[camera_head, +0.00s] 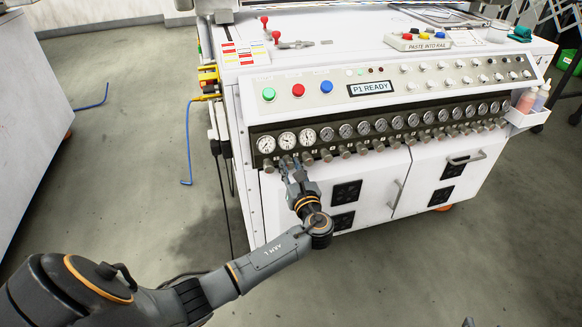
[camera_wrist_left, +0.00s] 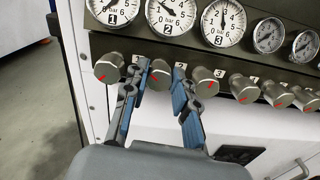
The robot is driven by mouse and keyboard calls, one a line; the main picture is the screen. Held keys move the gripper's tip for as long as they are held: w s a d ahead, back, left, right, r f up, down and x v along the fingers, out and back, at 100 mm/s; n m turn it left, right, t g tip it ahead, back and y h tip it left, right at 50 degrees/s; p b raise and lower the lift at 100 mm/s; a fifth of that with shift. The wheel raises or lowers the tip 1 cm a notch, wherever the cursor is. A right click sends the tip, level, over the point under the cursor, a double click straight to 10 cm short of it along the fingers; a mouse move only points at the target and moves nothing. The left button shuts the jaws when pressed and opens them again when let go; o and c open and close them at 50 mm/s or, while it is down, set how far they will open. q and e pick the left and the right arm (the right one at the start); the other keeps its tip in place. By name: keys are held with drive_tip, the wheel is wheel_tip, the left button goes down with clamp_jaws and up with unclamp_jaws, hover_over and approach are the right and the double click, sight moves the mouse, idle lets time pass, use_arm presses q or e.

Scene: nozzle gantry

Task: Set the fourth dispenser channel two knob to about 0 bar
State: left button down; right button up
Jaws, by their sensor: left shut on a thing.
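The panel's lower strip carries a row of gauges with grey knobs under them. Three large gauges stand at the left end, and the one marked 2 (camera_wrist_left: 171,14) has its needle tilted to the upper left. My left gripper (camera_head: 291,168) reaches up to the knobs at that end. In the left wrist view its blue-padded fingers (camera_wrist_left: 158,78) are shut around the second knob (camera_wrist_left: 157,75), under gauge 2. The knob's red mark partly shows. Smaller gauges (camera_head: 397,122) run on to the right. I cannot tell which small knob is the fourth dispenser's channel two. The right gripper is not in view.
Close neighbours are the first knob (camera_wrist_left: 108,68) and third knob (camera_wrist_left: 205,80). Above are green, red and blue buttons (camera_head: 326,87) and a P1 READY display (camera_head: 371,88). Below are cabinet doors with a handle (camera_head: 396,193).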

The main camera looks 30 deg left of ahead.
use_arm(q)
drive_tip(key=shift+n, duration=0.6)
drive_tip(key=shift+n+p, duration=0.3)
drive_tip(key=shift+n, duration=1.5)
drive_tip(key=shift+s+n, duration=0.1)
drive_tip(key=shift+n, duration=0.8)
drive_tip(key=n+b, duration=0.1)
drive_tip(key=n, duration=0.1)
drive_tip(key=n+b, duration=0.1)
drive_tip(key=n, duration=0.2)
drive_tip(key=shift+a+f, duration=0.1)
drive_tip(key=shift+f, duration=0.1)
drive_tip(key=n+b, duration=0.2)
drive_tip(key=n, duration=0.2)
drive_tip(key=shift+b, duration=0.3)
drive_tip(key=shift+n, duration=0.5)
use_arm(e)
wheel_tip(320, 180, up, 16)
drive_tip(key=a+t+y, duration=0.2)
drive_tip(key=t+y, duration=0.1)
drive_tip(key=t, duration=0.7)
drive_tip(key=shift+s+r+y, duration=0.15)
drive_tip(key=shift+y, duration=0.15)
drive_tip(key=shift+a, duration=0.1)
use_arm(q)
drive_tip(key=c, duration=1.3)
unclamp_jaws()
drive_tip(key=shift+c, duration=0.2)
